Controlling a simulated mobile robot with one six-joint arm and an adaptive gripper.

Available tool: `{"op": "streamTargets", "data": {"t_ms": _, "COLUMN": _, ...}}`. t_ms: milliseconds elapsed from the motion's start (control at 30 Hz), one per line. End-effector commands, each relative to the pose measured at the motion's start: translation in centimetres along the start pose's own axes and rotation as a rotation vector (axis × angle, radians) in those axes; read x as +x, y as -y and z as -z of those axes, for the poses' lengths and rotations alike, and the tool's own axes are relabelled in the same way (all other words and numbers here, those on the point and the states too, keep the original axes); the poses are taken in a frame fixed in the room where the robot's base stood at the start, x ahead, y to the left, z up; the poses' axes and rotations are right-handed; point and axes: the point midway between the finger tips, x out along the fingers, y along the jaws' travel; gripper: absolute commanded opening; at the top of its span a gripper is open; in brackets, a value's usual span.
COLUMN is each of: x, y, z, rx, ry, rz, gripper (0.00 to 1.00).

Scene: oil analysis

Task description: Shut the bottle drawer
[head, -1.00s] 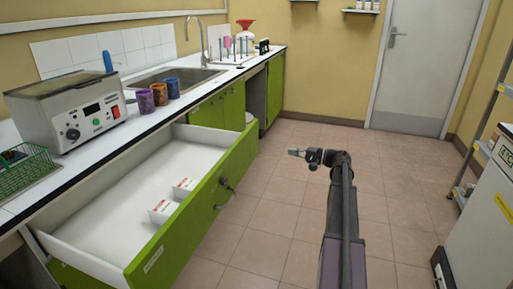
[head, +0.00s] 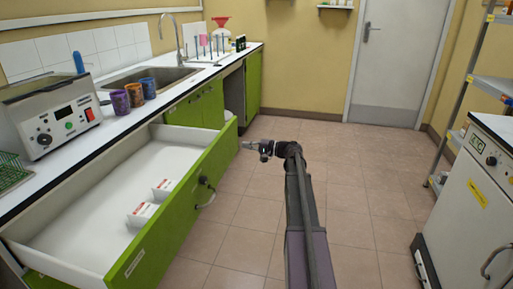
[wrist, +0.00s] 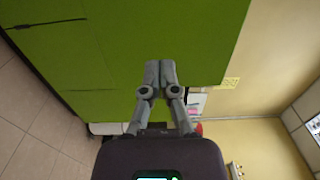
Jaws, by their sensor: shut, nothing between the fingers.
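The bottle drawer (head: 170,217) is a wide green-fronted drawer with a white inside, pulled far out from under the counter on the left in the head view. Two small white boxes with red marks (head: 152,201) lie in it. A handle (head: 207,192) sits on its front. My gripper (head: 246,145) is shut and empty, just beyond the drawer's far front corner, over the floor. In the wrist view the shut fingers (wrist: 160,66) point at a green panel (wrist: 140,30) that fills the upper part. I cannot tell whether they touch it.
The counter holds a heater-like device (head: 52,113), several coloured cups (head: 134,93), a sink (head: 150,82) and a rack (head: 214,48). A white cabinet (head: 478,195) and a shelf unit (head: 470,100) stand at the right. The tiled floor (head: 350,180) between is clear.

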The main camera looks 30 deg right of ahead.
Motion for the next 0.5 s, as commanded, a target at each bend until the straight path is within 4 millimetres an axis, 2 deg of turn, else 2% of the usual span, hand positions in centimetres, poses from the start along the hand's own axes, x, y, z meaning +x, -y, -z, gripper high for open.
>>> {"op": "streamTargets", "data": {"t_ms": 200, "x": 2.7, "y": 0.0, "z": 0.0, "rx": 0.0, "ry": 0.001, "rz": 0.0, "gripper": 0.0}}
{"op": "streamTargets", "data": {"t_ms": 500, "x": 3.9, "y": 0.0, "z": 0.0, "rx": 0.0, "ry": 0.0, "rz": 0.0, "gripper": 0.0}}
